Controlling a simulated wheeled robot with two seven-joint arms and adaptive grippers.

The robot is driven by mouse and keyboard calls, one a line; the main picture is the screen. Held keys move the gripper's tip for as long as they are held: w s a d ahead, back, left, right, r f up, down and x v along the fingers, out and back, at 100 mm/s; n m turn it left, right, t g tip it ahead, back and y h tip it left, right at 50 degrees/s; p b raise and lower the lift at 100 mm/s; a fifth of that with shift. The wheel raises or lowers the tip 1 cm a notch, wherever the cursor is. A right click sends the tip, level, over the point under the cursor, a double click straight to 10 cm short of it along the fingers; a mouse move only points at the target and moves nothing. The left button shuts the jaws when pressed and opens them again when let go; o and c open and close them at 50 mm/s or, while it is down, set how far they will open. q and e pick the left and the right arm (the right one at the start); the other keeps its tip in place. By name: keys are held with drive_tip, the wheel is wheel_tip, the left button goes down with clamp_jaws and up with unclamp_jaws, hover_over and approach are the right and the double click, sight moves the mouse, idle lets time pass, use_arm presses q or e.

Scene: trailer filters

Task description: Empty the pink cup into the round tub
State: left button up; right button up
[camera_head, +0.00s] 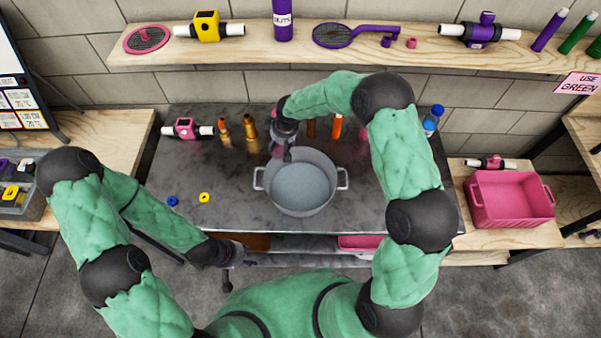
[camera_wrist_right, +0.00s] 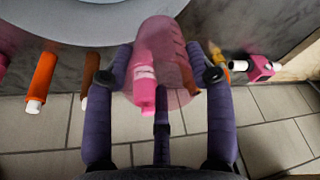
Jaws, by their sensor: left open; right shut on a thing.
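The round tub (camera_head: 300,183) is a grey pot with two side handles, standing on the dark table. Its curved rim (camera_wrist_right: 60,28) shows at the top of the right wrist view. My right gripper (camera_head: 282,150) is at the tub's back left rim. It is shut on the see-through pink cup (camera_wrist_right: 178,62), whose sides lie between the fingers. A solid pink piece with a pale label (camera_wrist_right: 143,72) shows in or against the cup; I cannot tell how deep it sits. My left gripper (camera_head: 230,275) is open and empty, low in front of the table edge.
Orange and brown bottles (camera_head: 249,128) and a pink-and-white filter (camera_head: 186,129) stand behind left of the tub. A blue ring (camera_head: 172,201) and a yellow ring (camera_head: 204,197) lie at the left. A pink crate (camera_head: 510,199) stands on the right bench.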

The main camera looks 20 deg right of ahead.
drive_tip(key=shift+w+a+r+g+h+p, duration=0.3)
drive_tip(key=shift+w+r+g+p, duration=0.15)
drive_tip(key=shift+g+p, duration=0.2)
drive_tip(key=shift+w+a+f+g+h, duration=0.3)
drive_tip(key=shift+w+f+g+h, duration=0.2)
drive_tip(key=shift+w+g, duration=0.25)
drive_tip(key=shift+r, duration=0.1)
drive_tip(key=shift+r+p, duration=1)
drive_tip(key=shift+r, duration=1.5)
drive_tip(key=shift+f, duration=0.1)
